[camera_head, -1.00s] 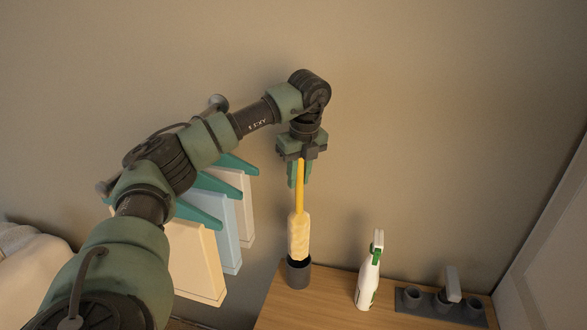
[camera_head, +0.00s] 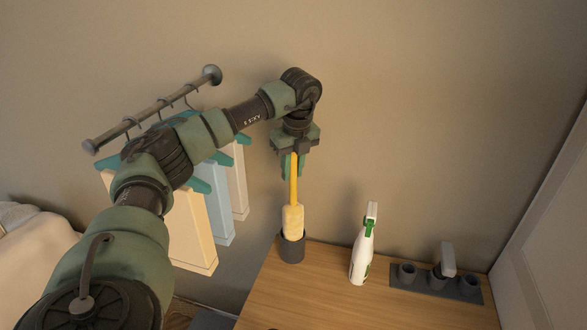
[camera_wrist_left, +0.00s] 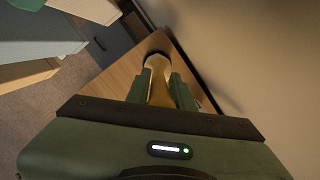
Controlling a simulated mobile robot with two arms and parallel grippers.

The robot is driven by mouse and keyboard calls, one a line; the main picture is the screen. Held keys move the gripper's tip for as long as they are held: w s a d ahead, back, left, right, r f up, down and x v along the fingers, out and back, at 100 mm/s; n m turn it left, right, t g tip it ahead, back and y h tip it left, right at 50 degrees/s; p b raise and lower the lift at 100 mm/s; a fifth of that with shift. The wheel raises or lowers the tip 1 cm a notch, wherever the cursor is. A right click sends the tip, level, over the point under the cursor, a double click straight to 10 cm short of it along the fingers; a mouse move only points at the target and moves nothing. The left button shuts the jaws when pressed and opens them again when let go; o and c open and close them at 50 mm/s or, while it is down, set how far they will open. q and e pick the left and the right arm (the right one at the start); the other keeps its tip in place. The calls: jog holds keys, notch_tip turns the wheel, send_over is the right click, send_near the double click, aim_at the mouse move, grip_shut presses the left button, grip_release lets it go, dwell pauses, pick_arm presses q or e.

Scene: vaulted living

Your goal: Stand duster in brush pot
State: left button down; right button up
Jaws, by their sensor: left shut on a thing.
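The duster has a yellow handle and a cream fluffy head (camera_head: 293,221). My left gripper (camera_head: 292,170) is shut on the upper part of its handle and holds it upright, head down. The dark grey brush pot (camera_head: 291,250) stands on the wooden table near its left edge. The lower part of the duster head is inside the pot, hidden by its wall. In the left wrist view the duster (camera_wrist_left: 158,85) runs away between the fingers of my left gripper (camera_wrist_left: 165,92). My right gripper is not in view.
A white and green spray bottle (camera_head: 362,250) stands on the table (camera_head: 320,290) to the right of the pot. A dark holder with several cups (camera_head: 437,284) is further right. Towels hang on a wall rail (camera_head: 150,112) behind my left arm.

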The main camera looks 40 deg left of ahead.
pick_arm(q)
jog(key=shift+a+f, duration=0.1)
jog(key=shift+a, duration=0.05)
jog(key=c, duration=1.1)
grip_release()
jog(key=shift+c, duration=0.2)
jog(key=shift+r, duration=0.2)
jog(key=r+b, duration=0.1)
jog(key=r, duration=0.2)
jog(key=d+r+b, duration=0.1)
jog(key=r, duration=0.2)
jog(key=shift+s+d+r, duration=0.1)
jog(key=shift+d+r, duration=0.05)
jog(key=shift+s+r+b, duration=0.1)
jog(key=shift+r+b, duration=0.2)
jog(key=shift+r, duration=0.25)
